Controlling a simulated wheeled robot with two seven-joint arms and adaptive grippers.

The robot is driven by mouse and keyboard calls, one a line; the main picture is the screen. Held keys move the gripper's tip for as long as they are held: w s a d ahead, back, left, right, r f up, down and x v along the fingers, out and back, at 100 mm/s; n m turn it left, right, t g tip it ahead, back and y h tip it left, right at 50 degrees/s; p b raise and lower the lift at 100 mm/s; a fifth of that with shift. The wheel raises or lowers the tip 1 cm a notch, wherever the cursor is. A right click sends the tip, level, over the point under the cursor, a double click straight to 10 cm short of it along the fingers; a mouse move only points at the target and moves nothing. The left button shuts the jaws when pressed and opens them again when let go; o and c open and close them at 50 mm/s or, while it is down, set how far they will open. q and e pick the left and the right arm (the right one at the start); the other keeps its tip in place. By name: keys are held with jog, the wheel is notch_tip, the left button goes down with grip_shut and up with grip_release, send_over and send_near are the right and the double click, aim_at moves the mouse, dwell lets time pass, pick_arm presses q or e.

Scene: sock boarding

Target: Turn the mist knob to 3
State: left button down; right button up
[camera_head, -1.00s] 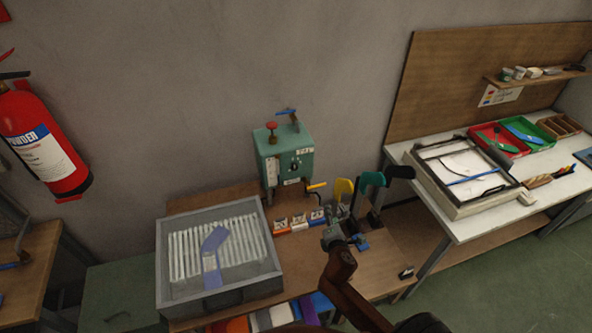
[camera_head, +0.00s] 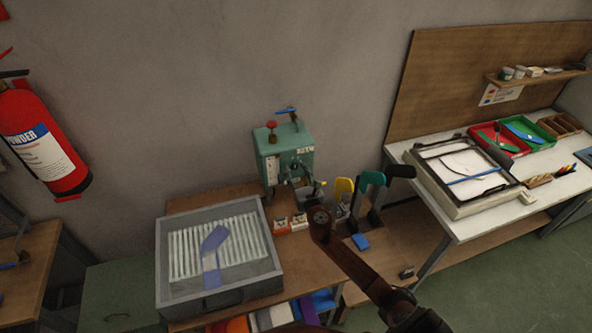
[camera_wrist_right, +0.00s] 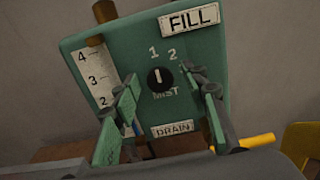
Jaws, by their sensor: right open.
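The green steam box (camera_head: 268,150) stands against the wall at the back of the wooden bench. In the right wrist view the black mist knob (camera_wrist_right: 160,79) is on its front, above the word MIST. The knob's white mark points up, roughly toward the 1. Numbers 1 and 2 show above it; a 3 on the dial cannot be seen. My right gripper (camera_wrist_right: 161,85) is open, its green-padded fingers on either side of the knob in this view and apart from it. In the head view the gripper (camera_head: 304,185) is before the box and covers the knob. My left gripper is not in view.
A FILL plate (camera_wrist_right: 190,20), a DRAIN plate (camera_wrist_right: 173,129) and a 2-to-4 gauge (camera_wrist_right: 97,78) surround the dial. A grey tray (camera_head: 268,290) stands left on the bench. Yellow (camera_head: 343,187) and teal (camera_head: 370,179) upright forms stand close right of my gripper.

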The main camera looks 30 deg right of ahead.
jog(key=shift+w, duration=0.2)
jog(key=shift+c, duration=0.2)
grip_shut()
